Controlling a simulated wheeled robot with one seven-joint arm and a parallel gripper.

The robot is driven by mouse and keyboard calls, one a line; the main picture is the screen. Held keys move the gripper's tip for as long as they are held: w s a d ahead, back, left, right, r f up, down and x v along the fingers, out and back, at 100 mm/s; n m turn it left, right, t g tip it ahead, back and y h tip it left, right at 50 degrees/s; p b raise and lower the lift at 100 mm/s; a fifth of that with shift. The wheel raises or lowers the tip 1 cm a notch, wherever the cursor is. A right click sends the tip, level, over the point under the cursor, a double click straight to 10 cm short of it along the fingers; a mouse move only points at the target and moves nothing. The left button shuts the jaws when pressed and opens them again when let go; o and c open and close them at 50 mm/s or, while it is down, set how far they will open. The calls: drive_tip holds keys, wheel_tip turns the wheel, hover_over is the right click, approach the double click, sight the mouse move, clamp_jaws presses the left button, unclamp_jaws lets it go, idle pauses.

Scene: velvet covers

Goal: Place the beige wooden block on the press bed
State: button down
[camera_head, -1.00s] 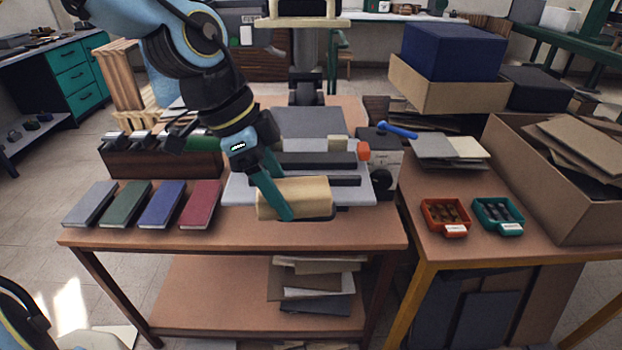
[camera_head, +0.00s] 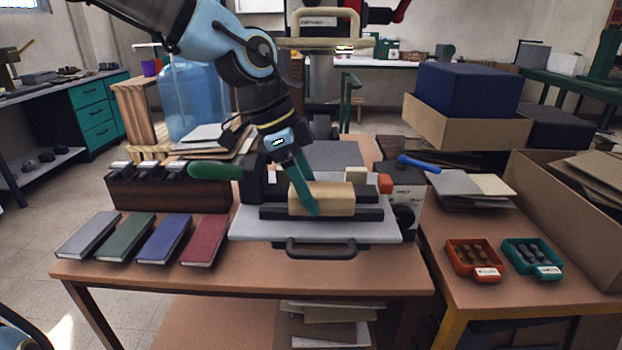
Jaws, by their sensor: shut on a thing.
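The beige wooden block (camera_head: 335,198) is held level between the teal fingers of my gripper (camera_head: 304,190), which is shut on it. The block is over the middle of the press bed (camera_head: 262,228), a light grey plate with dark bars across it and a black handle (camera_head: 321,249) at its front. The block overlaps the dark bars in the picture; I cannot tell whether it touches them. The near finger covers part of the block's left side, and the far finger is mostly hidden.
Four books lie left of the press, the red one (camera_head: 204,240) nearest. A green-handled tool (camera_head: 215,172) is behind them. A small pale block (camera_head: 355,176) and an orange-red piece (camera_head: 385,183) are at the back right. Orange (camera_head: 472,258) and teal (camera_head: 531,258) trays are on the right table.

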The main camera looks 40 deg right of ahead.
drive_tip(key=w+d, duration=0.2)
drive_tip(key=w+d+p, duration=0.1)
drive_tip(key=w+d, duration=0.1)
drive_tip(key=w, duration=0.1)
drive_tip(key=shift+f, duration=0.1)
idle(0.3)
drive_tip(key=shift+c, duration=0.2)
unclamp_jaws()
drive_tip(key=shift+f, duration=0.1)
drive_tip(key=v, duration=1.2)
